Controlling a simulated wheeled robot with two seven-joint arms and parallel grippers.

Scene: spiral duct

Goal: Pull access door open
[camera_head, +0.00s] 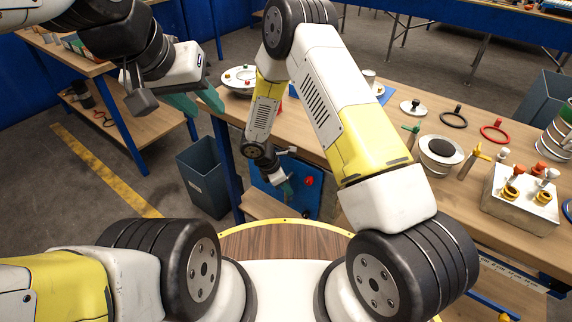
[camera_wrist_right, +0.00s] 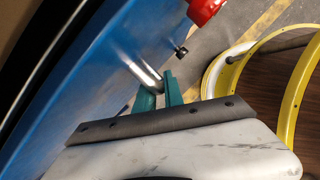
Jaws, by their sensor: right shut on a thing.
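A blue panel, which looks like the access door (camera_wrist_right: 95,85), fills the left of the right wrist view. It carries a red part (camera_wrist_right: 203,10), a small black knob (camera_wrist_right: 181,51) and a shiny metal bar handle (camera_wrist_right: 143,76). In the head view the red part (camera_head: 309,181) shows low beside the workbench. My right gripper (camera_wrist_right: 158,88) has its green fingers shut on the bar handle, close to the blue surface. In the head view my right gripper (camera_head: 286,187) partly covers the panel. My left gripper (camera_head: 196,102) is raised at the left, its green fingers apart and empty.
The wooden workbench (camera_head: 395,120) runs along the right, with rings, a metal box with valves (camera_head: 520,198) and small parts on it. A grey bin (camera_head: 203,178) stands on the floor left of the panel. My round base rim is close to the panel.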

